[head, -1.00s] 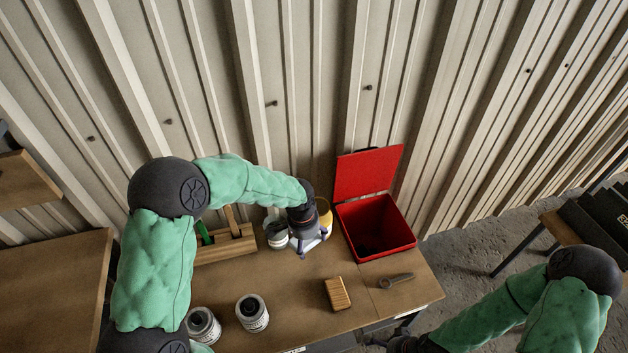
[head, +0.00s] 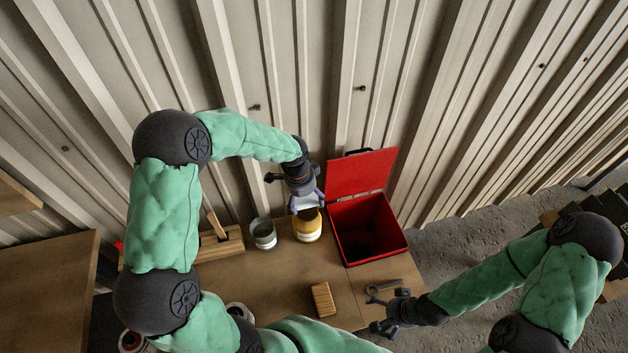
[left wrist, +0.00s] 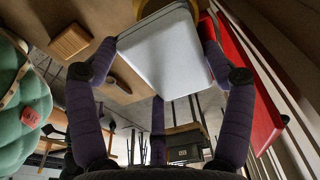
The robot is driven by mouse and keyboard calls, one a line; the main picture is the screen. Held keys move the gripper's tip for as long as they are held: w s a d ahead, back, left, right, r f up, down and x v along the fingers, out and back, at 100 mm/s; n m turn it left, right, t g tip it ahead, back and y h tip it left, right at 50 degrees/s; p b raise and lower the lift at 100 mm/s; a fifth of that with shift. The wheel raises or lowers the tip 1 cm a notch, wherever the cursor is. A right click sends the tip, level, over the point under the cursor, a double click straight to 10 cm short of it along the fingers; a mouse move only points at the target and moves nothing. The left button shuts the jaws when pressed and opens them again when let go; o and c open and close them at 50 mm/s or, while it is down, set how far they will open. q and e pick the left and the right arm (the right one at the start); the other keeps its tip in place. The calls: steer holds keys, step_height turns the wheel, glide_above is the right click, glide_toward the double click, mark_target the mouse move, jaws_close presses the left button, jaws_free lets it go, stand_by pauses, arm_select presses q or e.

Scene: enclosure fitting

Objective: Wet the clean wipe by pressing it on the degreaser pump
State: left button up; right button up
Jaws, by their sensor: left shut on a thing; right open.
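My left gripper (head: 306,205) is shut on a flat white wipe (head: 305,201). In the left wrist view the wipe (left wrist: 165,50) is a pale square pad between the fingers (left wrist: 160,75). In the head view it overlaps the top of a yellow container (head: 307,229), which looks like the degreaser pump. Its top is partly hidden, and I cannot tell whether the wipe touches it. A yellow edge (left wrist: 209,9) shows behind the wipe in the left wrist view. My right gripper (head: 384,314) is open and empty over the table's front right.
A red bin (head: 378,258) with its lid raised stands right of the yellow container. A pale jar (head: 263,233) stands left, beside a wooden holder (head: 231,244). A wooden block (head: 323,299) and a grey tool (head: 384,287) lie in front. The wall is close behind.

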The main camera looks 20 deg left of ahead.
mark_target(308, 214)
arm_select(q)
steer(key=shift+w+f, duration=0.2)
steer(key=shift+w, duration=0.35)
arm_select(e)
steer(key=shift+w+f, duration=0.15)
steer(key=shift+w, duration=0.35)
arm_select(q)
steer(key=shift+s+f+b, duration=0.25)
steer(key=shift+s+b, duration=0.15)
steer(key=shift+b, duration=0.05)
arm_select(e)
steer(key=shift+s+f, duration=0.2)
steer(key=shift+s, duration=0.15)
arm_select(q)
steer(key=f+b, duration=0.1)
steer(key=f, duration=0.1)
steer(key=shift+w+f+b, duration=0.2)
steer(key=shift+f+b, duration=0.1)
steer(key=shift+b, duration=0.1)
arm_select(e)
steer(key=shift+w+f, duration=0.2)
steer(key=shift+f, duration=0.75)
arm_select(q)
steer(key=shift+f+b, duration=0.9)
steer(key=shift+f, duration=0.3)
arm_select(e)
steer(key=shift+f, duration=0.9)
